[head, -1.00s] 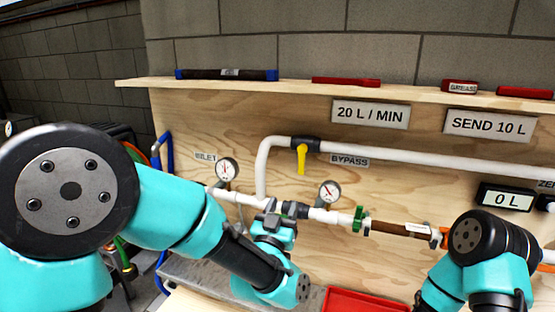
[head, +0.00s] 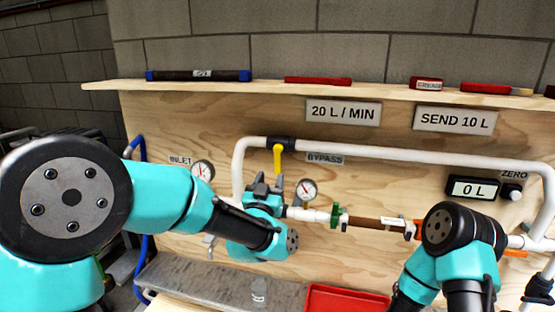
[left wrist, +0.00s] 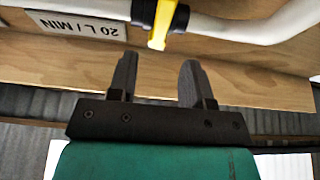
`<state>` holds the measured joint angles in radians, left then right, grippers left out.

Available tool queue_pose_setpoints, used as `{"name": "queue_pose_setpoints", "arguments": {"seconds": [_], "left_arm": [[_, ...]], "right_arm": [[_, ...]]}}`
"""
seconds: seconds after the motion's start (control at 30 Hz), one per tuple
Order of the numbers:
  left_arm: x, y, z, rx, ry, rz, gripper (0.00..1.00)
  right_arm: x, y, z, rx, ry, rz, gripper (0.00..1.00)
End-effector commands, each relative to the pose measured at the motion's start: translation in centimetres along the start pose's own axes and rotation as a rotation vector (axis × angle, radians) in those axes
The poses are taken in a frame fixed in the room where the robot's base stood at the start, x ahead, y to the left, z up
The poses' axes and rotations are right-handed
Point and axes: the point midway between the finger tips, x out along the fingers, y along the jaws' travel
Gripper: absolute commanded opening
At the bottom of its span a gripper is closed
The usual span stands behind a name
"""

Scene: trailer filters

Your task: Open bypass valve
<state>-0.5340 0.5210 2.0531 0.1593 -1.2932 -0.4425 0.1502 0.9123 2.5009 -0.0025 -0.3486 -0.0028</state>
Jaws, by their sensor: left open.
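The bypass valve has a black body (head: 281,144) on the upper white pipe, left of the BYPASS label (head: 325,159). Its yellow handle (head: 277,160) points straight down, across the pipe. My left gripper (head: 267,184) is open and empty, fingers up, just below the handle. In the left wrist view, the yellow handle (left wrist: 162,25) lies beyond the fingertips of the left gripper (left wrist: 158,72), roughly between their lines and apart from them. My right arm (head: 450,240) is at the lower right; I cannot make out its gripper.
A pressure gauge (head: 305,190) is close to the right of my left gripper, and the inlet gauge (head: 203,171) is to its left. The lower line has a green valve (head: 336,216) and a brown filter (head: 377,222). A red tray (head: 345,299) is below. The flow display (head: 474,187) reads 0 L.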

Motion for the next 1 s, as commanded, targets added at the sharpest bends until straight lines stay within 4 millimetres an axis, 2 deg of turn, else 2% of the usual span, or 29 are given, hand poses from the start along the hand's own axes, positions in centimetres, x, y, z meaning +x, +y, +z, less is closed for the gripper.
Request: {"name": "queue_pose_setpoints", "arguments": {"seconds": [0.3, 0.5, 0.63, 0.9, 1.0], "left_arm": [[5.4, 0.0, 0.1, -0.001, 0.001, -0.001, 0.46], [7.8, 0.0, 0.1, -0.001, 0.0, -0.001, 0.46], [8.4, 0.0, 0.1, -0.001, -0.001, 0.0, 0.46], [8.5, 0.0, 0.0, -0.001, -0.001, 0.0, 0.46], [8.5, 0.0, 0.0, -0.001, -0.001, 0.0, 0.38]], "right_arm": [[0.0, 0.0, 0.0, 0.0, 0.0, 0.0, 0.43], [0.0, 0.0, 0.0, 0.0, 0.0, 0.0, 0.43], [0.0, 0.0, 0.0, 0.0, 0.0, 0.0, 0.43], [0.0, 0.0, 0.0, 0.0, 0.0, 0.0, 0.43], [0.0, 0.0, 0.0, 0.0, 0.0, 0.0, 0.43]]}}
